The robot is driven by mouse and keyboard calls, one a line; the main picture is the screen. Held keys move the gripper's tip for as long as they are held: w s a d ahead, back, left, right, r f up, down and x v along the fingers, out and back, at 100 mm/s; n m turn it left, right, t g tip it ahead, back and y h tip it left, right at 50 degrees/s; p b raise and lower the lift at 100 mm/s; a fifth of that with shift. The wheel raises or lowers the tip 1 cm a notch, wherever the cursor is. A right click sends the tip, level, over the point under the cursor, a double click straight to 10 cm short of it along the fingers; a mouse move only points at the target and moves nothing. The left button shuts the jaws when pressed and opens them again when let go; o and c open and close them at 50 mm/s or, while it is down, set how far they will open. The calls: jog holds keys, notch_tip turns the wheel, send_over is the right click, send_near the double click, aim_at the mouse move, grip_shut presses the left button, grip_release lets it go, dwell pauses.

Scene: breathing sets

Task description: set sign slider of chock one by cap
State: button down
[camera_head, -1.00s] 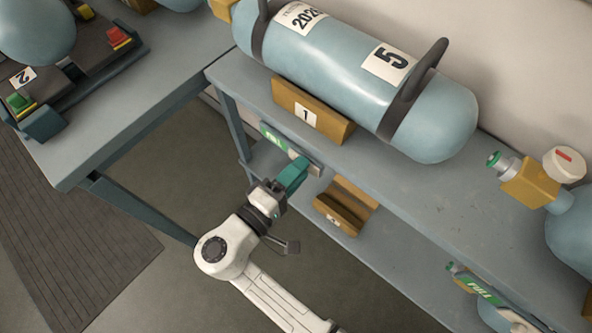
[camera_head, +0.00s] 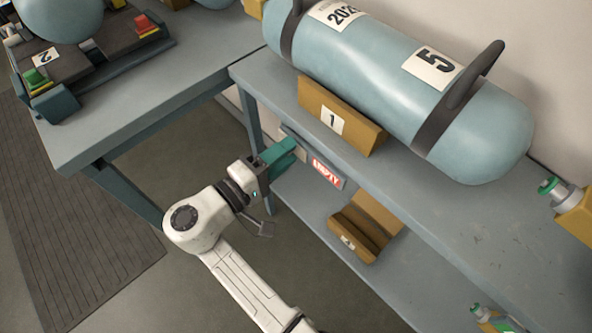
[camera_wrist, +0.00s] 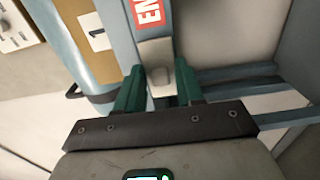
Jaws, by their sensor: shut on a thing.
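Chock one (camera_head: 339,118), a tan block with a "1" label, sits on the upper shelf under a blue cylinder (camera_head: 390,75) marked 5. It also shows in the wrist view (camera_wrist: 78,22). Below it, on the shelf's front edge, the sign (camera_head: 327,173) reads EMPTY in white on red; in the wrist view only its first letters (camera_wrist: 147,12) show. The slider's grey cap (camera_wrist: 156,78) is between the green fingers of my gripper (camera_head: 284,152), which is shut on it at the left end of the sign. The fingers hide the cap in the head view.
The lower shelf holds another tan chock (camera_head: 365,228), empty, right of my gripper. A separate table (camera_head: 110,130) at the left carries a dark cradle labelled 2. A shelf leg (camera_head: 251,125) stands just behind and left of my gripper. The floor between table and shelf is clear.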

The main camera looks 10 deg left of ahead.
jog(key=shift+a, duration=0.15)
jog(key=c, duration=1)
grip_release()
jog(key=shift+w, duration=0.1)
jog(key=v, duration=1.1)
jog(key=shift+a+f, duration=0.1)
